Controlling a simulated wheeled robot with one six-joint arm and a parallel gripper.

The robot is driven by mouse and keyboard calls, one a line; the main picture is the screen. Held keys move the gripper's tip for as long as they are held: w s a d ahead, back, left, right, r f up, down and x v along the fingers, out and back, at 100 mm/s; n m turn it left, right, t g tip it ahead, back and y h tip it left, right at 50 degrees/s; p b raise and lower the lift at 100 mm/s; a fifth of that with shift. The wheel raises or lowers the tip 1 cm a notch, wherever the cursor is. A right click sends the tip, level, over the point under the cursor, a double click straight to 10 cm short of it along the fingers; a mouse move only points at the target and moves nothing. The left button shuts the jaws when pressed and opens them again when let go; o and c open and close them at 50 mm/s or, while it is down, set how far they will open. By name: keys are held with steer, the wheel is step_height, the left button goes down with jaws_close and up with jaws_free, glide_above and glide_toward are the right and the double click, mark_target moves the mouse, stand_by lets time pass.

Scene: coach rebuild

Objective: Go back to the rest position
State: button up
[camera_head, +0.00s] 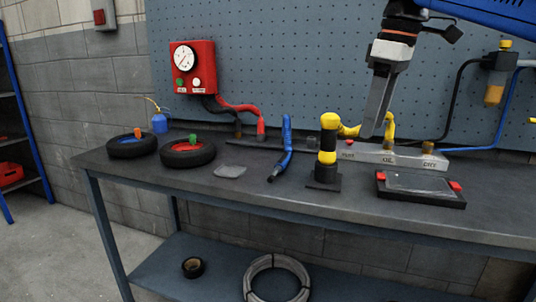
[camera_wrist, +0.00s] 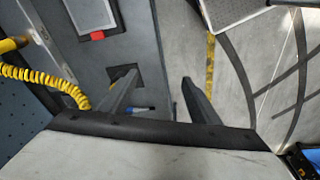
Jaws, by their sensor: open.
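My gripper (camera_head: 376,112) hangs above the back of the workbench (camera_head: 290,200), fingers pointing down, in front of the pegboard. In the head view its fingers overlap, but in the wrist view (camera_wrist: 160,77) they stand apart with nothing between them. It is open and empty. Below and behind it in the head view is a grey block (camera_head: 398,157) with labels and fittings. A black and yellow post (camera_head: 328,150) stands on a dark base to the left of the gripper.
A black case with red latches (camera_head: 420,188) lies at the bench's right. A blue hose (camera_head: 287,145), a grey pad (camera_head: 229,171) and two black wheels (camera_head: 188,154) lie leftward. A red gauge box (camera_head: 192,68) hangs on the pegboard (camera_head: 290,50). A yellow coiled hose (camera_wrist: 45,84) shows in the wrist view.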

steer(key=s+d+f+m+t, duration=0.1)
steer(key=s+f, duration=0.4)
steer(key=f, duration=0.7)
steer(key=s+d+f+m+t, duration=0.1)
steer(key=s+d+f+m, duration=0.3)
steer(key=f, duration=0.8)
steer(key=s+d+f+m+t+h, duration=0.1)
steer(key=s+f+m, duration=0.4)
steer(key=f, duration=0.6)
steer(key=shift+s+d+f, duration=0.4)
steer(key=shift+s+d, duration=0.3)
steer(key=shift+s, duration=0.5)
